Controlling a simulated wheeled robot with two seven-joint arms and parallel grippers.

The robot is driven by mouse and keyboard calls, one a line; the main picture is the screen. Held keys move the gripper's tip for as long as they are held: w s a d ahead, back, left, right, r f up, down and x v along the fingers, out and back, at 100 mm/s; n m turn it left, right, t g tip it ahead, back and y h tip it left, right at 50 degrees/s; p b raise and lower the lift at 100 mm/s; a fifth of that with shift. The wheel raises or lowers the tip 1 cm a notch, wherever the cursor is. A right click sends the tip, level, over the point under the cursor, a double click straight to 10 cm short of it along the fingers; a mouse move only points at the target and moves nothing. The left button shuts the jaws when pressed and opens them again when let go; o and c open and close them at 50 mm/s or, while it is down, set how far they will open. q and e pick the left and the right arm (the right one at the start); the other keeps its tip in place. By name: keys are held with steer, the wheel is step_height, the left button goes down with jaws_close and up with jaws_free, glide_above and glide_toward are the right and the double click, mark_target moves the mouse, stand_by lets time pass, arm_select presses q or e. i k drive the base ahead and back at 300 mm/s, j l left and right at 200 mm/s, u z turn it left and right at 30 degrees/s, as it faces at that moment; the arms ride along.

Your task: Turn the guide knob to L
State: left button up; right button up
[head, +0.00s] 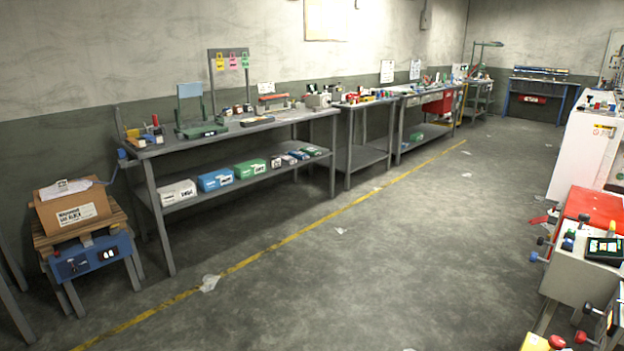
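Neither of my grippers is in view. I cannot tell which knob is the guide knob, and no L mark is readable. A blue box (92,257) under a wooden stand at the left has a small dark knob (76,265) and a small display. At the right edge, a pale machine (575,275) carries several small knobs, among them a blue-tipped one (535,256) and a black one (588,308). Their settings are too small to read. The picture's edge cuts off part of this machine.
A long grey workbench (250,129) with boxes on its lower shelf runs along the left wall. A cardboard box (72,213) sits on the wooden stand. The concrete floor (400,240) is open between the benches and the right-hand machines, with a few paper scraps and a yellow line.

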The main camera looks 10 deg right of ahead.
mark_target(540, 240)
steer(key=i+j, duration=1.05)
steer(key=j, duration=0.15)
steer(key=i+l+z, duration=0.1)
steer(key=i+z, duration=0.55)
steer(key=z, duration=0.2)
steer(key=i+j+z, duration=0.15)
steer(key=i+z, duration=0.25)
steer(key=k, duration=0.05)
